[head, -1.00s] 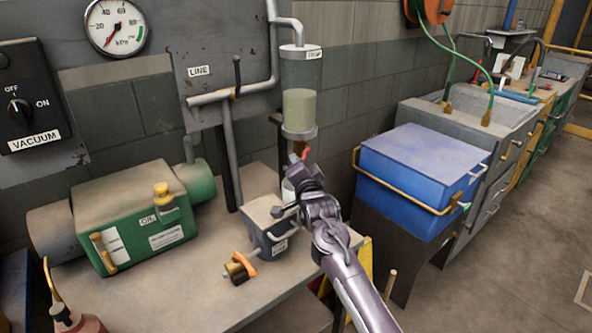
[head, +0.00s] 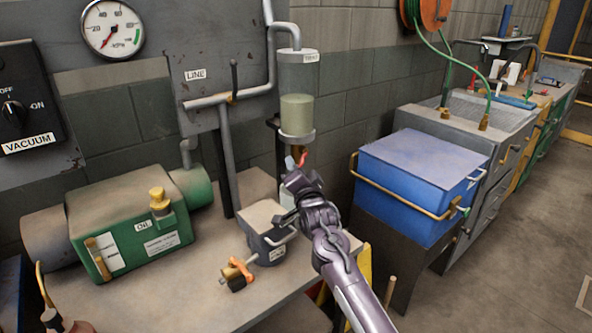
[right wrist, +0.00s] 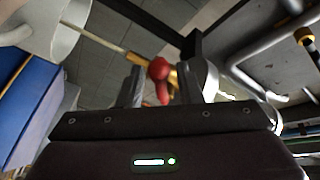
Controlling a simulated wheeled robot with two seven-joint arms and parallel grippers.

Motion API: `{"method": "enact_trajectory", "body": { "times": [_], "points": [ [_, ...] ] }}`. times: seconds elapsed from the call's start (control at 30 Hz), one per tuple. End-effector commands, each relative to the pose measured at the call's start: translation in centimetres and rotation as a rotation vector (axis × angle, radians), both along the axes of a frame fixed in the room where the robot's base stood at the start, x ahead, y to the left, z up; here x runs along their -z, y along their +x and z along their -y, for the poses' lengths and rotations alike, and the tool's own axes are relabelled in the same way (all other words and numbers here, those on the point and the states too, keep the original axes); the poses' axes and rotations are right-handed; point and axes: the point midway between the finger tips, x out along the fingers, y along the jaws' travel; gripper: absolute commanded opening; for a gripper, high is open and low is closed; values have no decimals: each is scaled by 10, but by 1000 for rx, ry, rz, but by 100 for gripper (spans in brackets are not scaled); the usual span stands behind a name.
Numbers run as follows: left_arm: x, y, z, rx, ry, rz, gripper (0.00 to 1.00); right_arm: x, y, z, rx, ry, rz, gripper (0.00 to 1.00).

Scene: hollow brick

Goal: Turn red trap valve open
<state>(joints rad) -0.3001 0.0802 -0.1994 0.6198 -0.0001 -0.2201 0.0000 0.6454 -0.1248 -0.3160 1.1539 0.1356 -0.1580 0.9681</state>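The red trap valve handle (head: 303,158) shows just under the clear trap cylinder (head: 297,112), which holds a cloudy yellowish liquid. In the right wrist view the red handle (right wrist: 161,80) has a round knob and a short lever, on a brass fitting. My right gripper (head: 293,166) is at the handle, with its arm coming from the lower right. In the right wrist view its two fingers (right wrist: 158,84) stand apart, on either side of the red handle, with a gap visible beside it. Contact cannot be told. My left gripper is not in view.
A green pump (head: 130,218) stands at left, and a blue bin (head: 415,180) at right. A grey pipe (head: 235,97) runs beside the trap.

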Motion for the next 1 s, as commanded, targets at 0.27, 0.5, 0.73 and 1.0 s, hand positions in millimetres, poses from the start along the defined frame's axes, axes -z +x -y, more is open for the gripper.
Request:
{"method": "enact_trajectory", "body": {
  "times": [0.27,0.5,0.73,1.0],
  "points": [
    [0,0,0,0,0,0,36,1,-3,0,0,1,0,32],
    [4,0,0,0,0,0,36,4,-30,6,-1,2,0,32],
    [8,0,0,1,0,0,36,7,-62,13,0,1,0,32],
    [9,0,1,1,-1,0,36,7,-76,16,0,0,0,32]
  ]
}}
